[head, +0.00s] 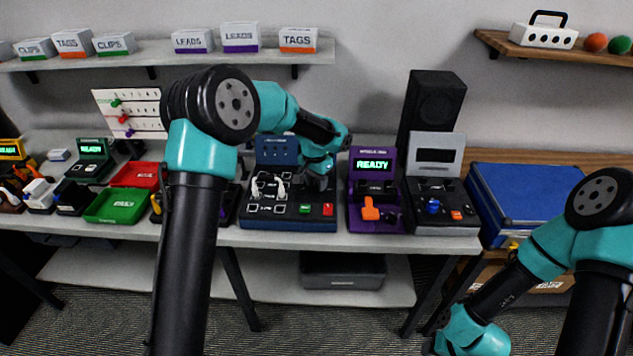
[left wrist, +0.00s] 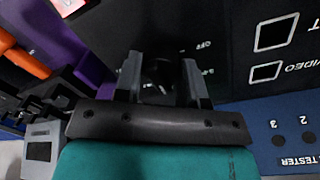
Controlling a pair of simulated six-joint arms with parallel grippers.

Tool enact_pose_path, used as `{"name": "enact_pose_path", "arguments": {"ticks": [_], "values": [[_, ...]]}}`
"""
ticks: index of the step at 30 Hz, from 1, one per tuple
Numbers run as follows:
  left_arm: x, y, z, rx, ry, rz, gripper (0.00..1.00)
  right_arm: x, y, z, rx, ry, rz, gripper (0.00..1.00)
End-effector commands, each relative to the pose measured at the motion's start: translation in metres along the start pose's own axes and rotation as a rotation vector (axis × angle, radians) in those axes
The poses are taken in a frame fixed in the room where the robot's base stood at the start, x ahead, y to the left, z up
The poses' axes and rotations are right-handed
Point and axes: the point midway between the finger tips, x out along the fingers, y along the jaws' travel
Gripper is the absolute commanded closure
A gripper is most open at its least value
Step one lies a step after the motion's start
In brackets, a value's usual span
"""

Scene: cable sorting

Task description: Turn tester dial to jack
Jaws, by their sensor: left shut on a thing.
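The tester (head: 256,222) is a blue-edged box with a dark panel and an upright blue back, on the table at the middle. In the left wrist view its dark panel (left wrist: 232,65) shows an OFF mark and two white-framed square sockets, one marked VIDEO. My left gripper (head: 318,182) points down onto the right part of the panel. In the left wrist view the left gripper (left wrist: 161,78) has its fingers on both sides of the dark dial (left wrist: 160,70) and is shut on it. The dial's pointer direction is too dark to read. My right gripper is out of view.
A purple station (head: 374,215) reading READY, with an orange part, stands close right of the tester. A grey-topped device (head: 444,212) and a blue case (head: 520,205) stand further right. A green tray (head: 114,207) and a red tray (head: 136,174) are at the left.

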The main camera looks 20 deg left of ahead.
Motion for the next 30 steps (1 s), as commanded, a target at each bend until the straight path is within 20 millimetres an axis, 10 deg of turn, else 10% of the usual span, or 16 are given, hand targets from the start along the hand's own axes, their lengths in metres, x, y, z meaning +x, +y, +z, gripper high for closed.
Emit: {"name": "enact_pose_path", "arguments": {"ticks": [12,13,20,30], "values": [[-0.0009,0.0000,-0.0003,-0.010,0.003,0.000,0.87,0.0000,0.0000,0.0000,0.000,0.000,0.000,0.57],[-0.0009,0.0000,-0.0003,-0.010,0.003,0.000,0.62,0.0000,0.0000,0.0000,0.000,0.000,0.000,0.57],[-0.0005,0.0000,-0.0002,-0.010,0.002,0.000,0.40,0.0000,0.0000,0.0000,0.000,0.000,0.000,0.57],[-0.0023,-0.0001,-0.0002,-0.010,0.001,0.000,0.38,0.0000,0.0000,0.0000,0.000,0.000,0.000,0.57]]}}
